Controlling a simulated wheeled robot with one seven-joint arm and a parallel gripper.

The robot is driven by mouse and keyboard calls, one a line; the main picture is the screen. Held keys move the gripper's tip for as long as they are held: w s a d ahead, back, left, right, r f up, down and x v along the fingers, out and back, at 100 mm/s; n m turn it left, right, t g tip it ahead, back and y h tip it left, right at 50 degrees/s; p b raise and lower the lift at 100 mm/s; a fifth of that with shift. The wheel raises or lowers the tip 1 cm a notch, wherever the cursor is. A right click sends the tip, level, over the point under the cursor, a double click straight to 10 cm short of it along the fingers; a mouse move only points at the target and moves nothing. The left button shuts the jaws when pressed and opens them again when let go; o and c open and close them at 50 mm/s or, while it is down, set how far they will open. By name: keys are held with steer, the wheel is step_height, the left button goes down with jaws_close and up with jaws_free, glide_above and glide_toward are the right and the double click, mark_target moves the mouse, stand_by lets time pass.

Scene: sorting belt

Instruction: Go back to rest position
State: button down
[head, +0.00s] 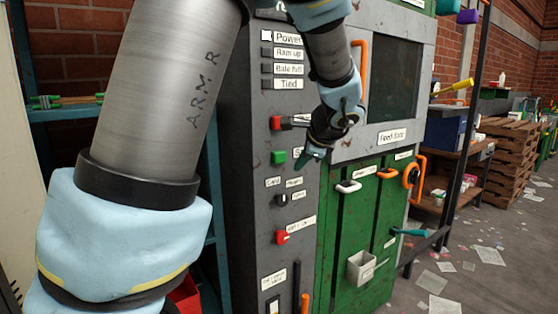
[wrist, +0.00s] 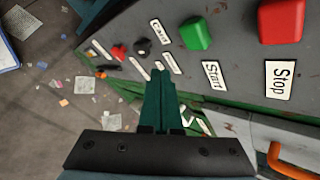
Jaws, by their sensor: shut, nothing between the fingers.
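My gripper (head: 314,153) is in front of the grey control panel (head: 245,130) of a baling machine, close to its buttons. In the wrist view my gripper (wrist: 160,75) shows its two green fingers pressed together with nothing between them. The green Start button (wrist: 196,33) and the red Stop button (wrist: 281,20) are to the right of the fingertips in the wrist view. In the head view the green button (head: 278,157) is just left of the fingertips. I cannot tell whether the fingers touch the panel.
Wooden pallets (head: 508,150) are stacked at the right. Paper scraps lie on the floor (head: 480,285).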

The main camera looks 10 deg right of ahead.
steer(key=s+a+f+n+g, duration=0.2)
steer(key=s+a+f+n, duration=0.2)
steer(key=s+a+n, duration=0.1)
steer(key=s+a+f+n+g+h, duration=0.1)
steer(key=s+a+f+n+g, duration=0.1)
steer(key=s+a+f+n, duration=0.3)
steer(key=s+a+f+n+g+h, duration=0.1)
steer(key=s+a+f+n+g, duration=0.2)
steer(key=a+n, duration=0.6)
steer(key=shift+s+a+f+n, duration=0.4)
steer(key=shift+s+a+f, duration=0.3)
steer(key=shift+s+a, duration=1.1)
steer(key=shift+w+a, duration=0.45)
steer(key=shift+w, duration=0.05)
stand_by(1.4)
